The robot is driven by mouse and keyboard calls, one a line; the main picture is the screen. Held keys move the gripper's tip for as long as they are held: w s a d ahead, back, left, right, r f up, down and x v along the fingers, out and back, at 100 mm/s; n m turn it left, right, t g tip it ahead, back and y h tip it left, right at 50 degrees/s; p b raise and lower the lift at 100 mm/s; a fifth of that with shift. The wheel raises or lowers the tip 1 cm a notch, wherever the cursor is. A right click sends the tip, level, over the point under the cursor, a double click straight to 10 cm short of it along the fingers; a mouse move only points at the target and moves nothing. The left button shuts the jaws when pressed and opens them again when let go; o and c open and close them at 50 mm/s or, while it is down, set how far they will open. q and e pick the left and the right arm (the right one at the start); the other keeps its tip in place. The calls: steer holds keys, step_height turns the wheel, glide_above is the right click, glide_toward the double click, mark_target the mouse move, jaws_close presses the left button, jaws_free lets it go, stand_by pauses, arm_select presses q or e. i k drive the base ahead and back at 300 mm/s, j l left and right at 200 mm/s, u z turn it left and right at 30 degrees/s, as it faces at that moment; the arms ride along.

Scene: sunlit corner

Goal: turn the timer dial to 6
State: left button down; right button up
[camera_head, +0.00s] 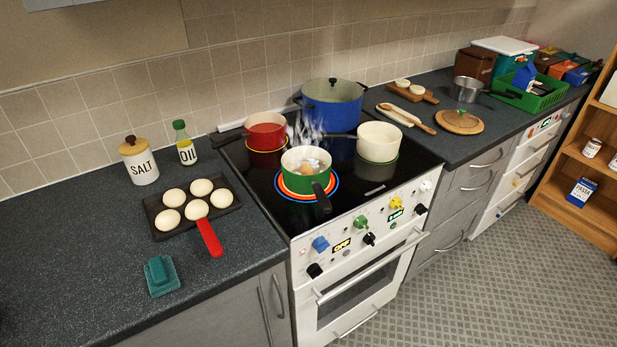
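The white stove (312,268) has a front panel with several knobs. A blue knob (321,244), a green knob (361,222) and a yellow knob (395,202) sit in a row, with black knobs (369,239) below them. A yellow label (342,245) appears to read OFF, and a green label (395,215) is too small to read. I cannot tell which knob is the timer dial or what it is set to. Neither of my grippers is in view.
A green pot (305,188) with eggs steams on a glowing ring. Red, blue and cream pots stand around it. A pan of pale rounds (160,212) has a red handle over the left counter. A wooden shelf (560,195) stands at right. The floor before the stove is clear.

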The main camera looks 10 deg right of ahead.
mark_target(419, 210)
steer(key=l+u, duration=0.15)
steer(key=l, duration=1.5)
